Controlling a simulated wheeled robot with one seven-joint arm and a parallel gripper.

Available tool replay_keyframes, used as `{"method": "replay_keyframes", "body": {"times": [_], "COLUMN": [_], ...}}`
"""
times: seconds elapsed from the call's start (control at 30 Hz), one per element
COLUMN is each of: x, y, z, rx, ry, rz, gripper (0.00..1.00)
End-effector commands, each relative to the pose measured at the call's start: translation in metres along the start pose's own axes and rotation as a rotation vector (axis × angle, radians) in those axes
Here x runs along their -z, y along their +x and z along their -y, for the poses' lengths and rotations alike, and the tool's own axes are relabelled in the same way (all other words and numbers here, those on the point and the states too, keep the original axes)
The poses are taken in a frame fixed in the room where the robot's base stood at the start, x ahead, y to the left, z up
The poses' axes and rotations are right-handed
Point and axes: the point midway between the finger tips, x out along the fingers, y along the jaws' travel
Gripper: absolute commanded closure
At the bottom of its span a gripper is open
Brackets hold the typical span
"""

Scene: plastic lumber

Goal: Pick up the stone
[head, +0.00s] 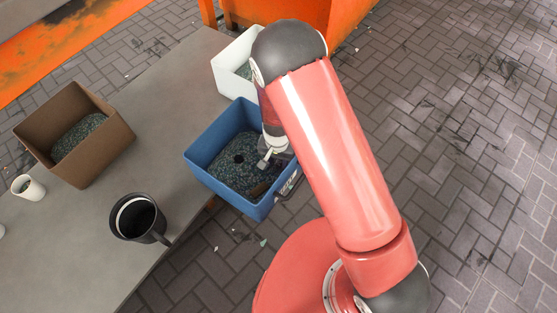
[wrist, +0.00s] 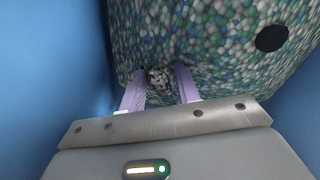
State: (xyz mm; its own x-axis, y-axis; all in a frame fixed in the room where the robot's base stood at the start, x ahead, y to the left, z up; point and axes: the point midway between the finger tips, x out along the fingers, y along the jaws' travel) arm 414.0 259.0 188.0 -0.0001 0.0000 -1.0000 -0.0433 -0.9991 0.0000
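A speckled grey-and-white stone (wrist: 159,78) lies on the pellets in the blue bin, between my gripper's two pale purple fingers. My gripper (wrist: 160,82) reaches down into the bin. Its fingers stand apart, one on each side of the stone, with what look like narrow gaps; contact is hard to judge. In the head view my gripper (head: 266,163) is inside the blue bin (head: 196,166), near its right side, partly hidden by my arm. The stone cannot be made out there.
A dark round thing (wrist: 271,38) lies on the pellets, also visible in the head view (head: 238,158). Bin walls rise close around my gripper. A white bin (head: 228,68), brown box (head: 110,135), black mug (head: 139,218) and white cup (head: 30,188) are nearby.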

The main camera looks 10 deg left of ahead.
Motion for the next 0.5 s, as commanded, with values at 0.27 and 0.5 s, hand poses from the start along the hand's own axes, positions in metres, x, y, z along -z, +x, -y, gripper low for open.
{"method": "replay_keyframes", "body": {"times": [0.27, 0.5], "x": [0.0001, 0.0002], "y": [-0.0003, -0.0029], "z": [0.0000, 0.0001], "rx": [0.000, 0.000], "ry": [0.000, 0.000], "rz": [0.000, 0.000], "gripper": [0.96, 0.96]}}
